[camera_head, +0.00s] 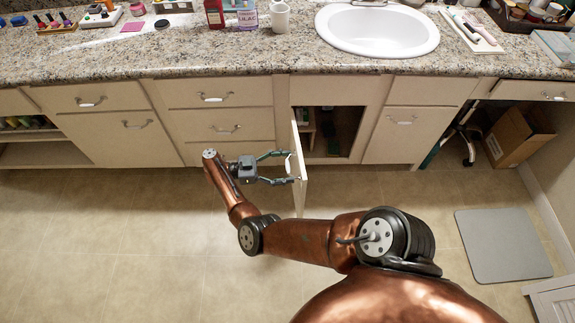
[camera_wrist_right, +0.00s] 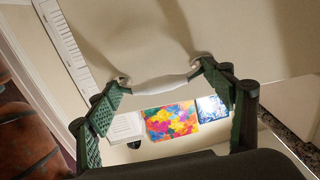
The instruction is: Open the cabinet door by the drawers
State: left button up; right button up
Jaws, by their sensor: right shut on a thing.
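The cabinet door (camera_head: 300,150) stands swung out from the cabinet beside the drawers (camera_head: 222,125) and shows almost edge-on. Behind it the dark cabinet opening (camera_head: 345,125) is exposed, with a few unclear items inside. My right gripper (camera_head: 291,167) is at the door's outer face, left of the door in the head view. It is shut on the pale door handle (camera_wrist_right: 165,84), with its green-padded fingers (camera_wrist_right: 165,95) at the two ends of the handle in the right wrist view. My left gripper is not in view.
The granite counter (camera_head: 230,57) above holds a white sink (camera_head: 377,30), bottles and a white cup (camera_head: 279,17). A cardboard box (camera_head: 518,135) stands under the counter at right. A grey mat (camera_head: 503,245) lies on the floor; the floor at left is clear.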

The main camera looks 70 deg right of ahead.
jog(key=o, duration=1.3)
jog(key=shift+w+d+r, duration=0.1)
jog(key=shift+w, duration=0.1)
jog(key=o, duration=0.4)
jog(key=shift+c, duration=0.2)
notch_tip(320, 180, up, 10)
jog(key=shift+f, duration=0.1)
